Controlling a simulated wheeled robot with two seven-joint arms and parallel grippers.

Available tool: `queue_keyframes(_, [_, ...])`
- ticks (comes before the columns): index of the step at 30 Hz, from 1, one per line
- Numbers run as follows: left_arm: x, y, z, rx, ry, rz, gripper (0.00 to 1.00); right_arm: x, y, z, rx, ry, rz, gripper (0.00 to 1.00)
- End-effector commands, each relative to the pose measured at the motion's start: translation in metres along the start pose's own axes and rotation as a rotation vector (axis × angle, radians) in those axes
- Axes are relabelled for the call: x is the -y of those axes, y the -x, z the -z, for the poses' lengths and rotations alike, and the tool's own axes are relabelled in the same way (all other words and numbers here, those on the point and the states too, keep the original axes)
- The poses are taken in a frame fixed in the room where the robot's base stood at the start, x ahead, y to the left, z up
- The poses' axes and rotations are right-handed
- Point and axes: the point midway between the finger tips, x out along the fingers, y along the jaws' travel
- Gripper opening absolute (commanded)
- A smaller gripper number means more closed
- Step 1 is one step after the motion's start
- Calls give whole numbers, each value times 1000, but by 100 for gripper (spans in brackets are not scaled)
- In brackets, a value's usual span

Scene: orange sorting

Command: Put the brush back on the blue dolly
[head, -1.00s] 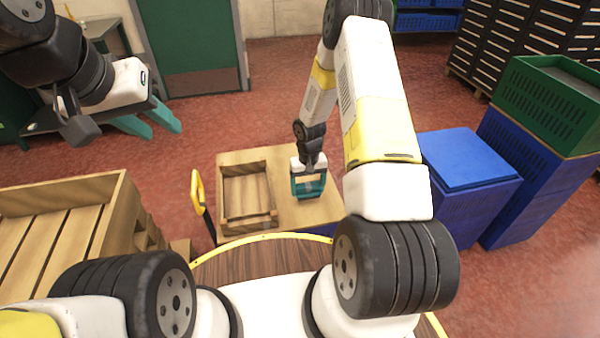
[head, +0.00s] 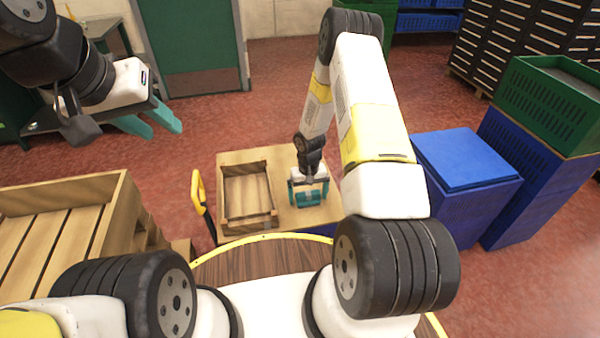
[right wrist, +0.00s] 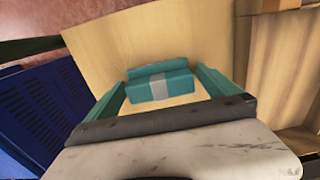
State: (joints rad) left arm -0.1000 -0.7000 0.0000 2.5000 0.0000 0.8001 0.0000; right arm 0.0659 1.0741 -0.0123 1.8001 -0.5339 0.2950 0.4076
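My right gripper (head: 308,203) points down over the wooden top to the right of the wooden crate. In the right wrist view its two teal fingers (right wrist: 162,80) stand wide apart. A teal block with a grey band (right wrist: 160,82), which looks like the brush, lies between and just past the fingertips, over pale wood. It also shows as teal between the fingers in the head view (head: 308,198). Any contact with the fingers is unclear. My left gripper (head: 154,124) is open and empty at the upper left. I cannot single out the blue dolly with certainty.
The wooden crate (head: 225,187) is left of my right gripper, with a yellow handle (head: 197,188) beside it. A lidded blue bin (head: 462,160) stands to the right, near blue and green crates (head: 548,105). A large wooden crate (head: 85,188) fills the left. Red floor lies between.

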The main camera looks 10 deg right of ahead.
Motion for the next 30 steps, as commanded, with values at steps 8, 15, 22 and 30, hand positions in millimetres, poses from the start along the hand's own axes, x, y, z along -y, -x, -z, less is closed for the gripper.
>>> queue_keyframes(8, [0, 0, 0, 0, 0, 0, 36, 0, 24, 1, -4, -1, 0, 100])
queue_keyframes(15, [0, 0, 0, 0, 0, 0, 36, 0, 77, 1, -4, -1, 0, 100])
queue_keyframes(22, [0, 0, 0, 0, 0, 0, 36, 0, 113, 0, -2, -1, 0, 100])
queue_keyframes(30, [0, 0, 0, 0, 0, 0, 36, -2, 163, 2, -38, -3, -4, 100])
